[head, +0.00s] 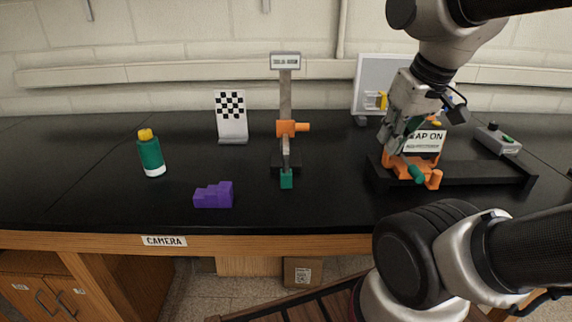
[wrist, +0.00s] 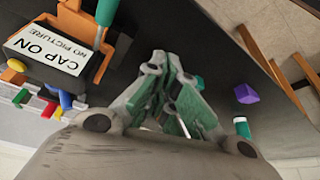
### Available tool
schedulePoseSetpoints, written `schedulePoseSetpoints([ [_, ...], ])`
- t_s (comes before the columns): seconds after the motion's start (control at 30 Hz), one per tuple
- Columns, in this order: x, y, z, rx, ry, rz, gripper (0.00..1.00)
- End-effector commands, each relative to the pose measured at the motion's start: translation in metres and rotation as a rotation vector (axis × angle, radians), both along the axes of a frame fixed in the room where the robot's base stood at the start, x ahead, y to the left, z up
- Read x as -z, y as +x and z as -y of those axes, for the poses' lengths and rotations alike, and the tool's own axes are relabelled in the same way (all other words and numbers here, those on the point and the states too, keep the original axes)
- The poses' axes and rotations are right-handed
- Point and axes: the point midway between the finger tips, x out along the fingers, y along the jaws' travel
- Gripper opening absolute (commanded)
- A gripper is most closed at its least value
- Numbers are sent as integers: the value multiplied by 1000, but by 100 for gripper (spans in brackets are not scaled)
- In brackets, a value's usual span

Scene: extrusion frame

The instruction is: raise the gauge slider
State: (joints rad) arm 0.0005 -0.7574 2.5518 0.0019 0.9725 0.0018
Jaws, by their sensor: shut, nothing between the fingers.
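The gauge is a grey upright post (head: 286,90) on a dark base in the middle of the bench, with a small label plate on top. Its orange slider (head: 288,128) sits around the post partway up, with a knob sticking out to the right. A green block (head: 286,179) is at the front foot of the gauge. My gripper (head: 391,146) is to the right of the gauge, apart from it, pointing down near the orange fixture. In the wrist view my gripper (wrist: 168,68) has its green-padded fingers shut and empty. I cannot make out the slider in the wrist view.
An orange fixture (head: 434,179) on a black rail, with a CAP ON sign (head: 431,141), is beside my gripper. A purple stepped block (head: 213,195), a green bottle (head: 151,158) and a checkered card (head: 231,115) stand left. A button box (head: 498,139) is far right.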

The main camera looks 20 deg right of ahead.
Motion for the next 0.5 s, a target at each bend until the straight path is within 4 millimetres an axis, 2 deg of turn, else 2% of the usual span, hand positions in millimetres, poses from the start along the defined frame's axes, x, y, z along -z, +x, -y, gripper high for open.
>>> schedulePoseSetpoints([
  [0.07, 0, 0, 0, 0, 0, 0, 4],
  [0.27, 14, 6, 4, 20, 1, -75, 40],
  [0.37, 18, 29, 5, 49, 24, -142, 42],
  [0.43, 18, 56, 3, 120, 77, -180, 42],
  [0.5, 19, 89, -1, 273, 162, -210, 42],
])
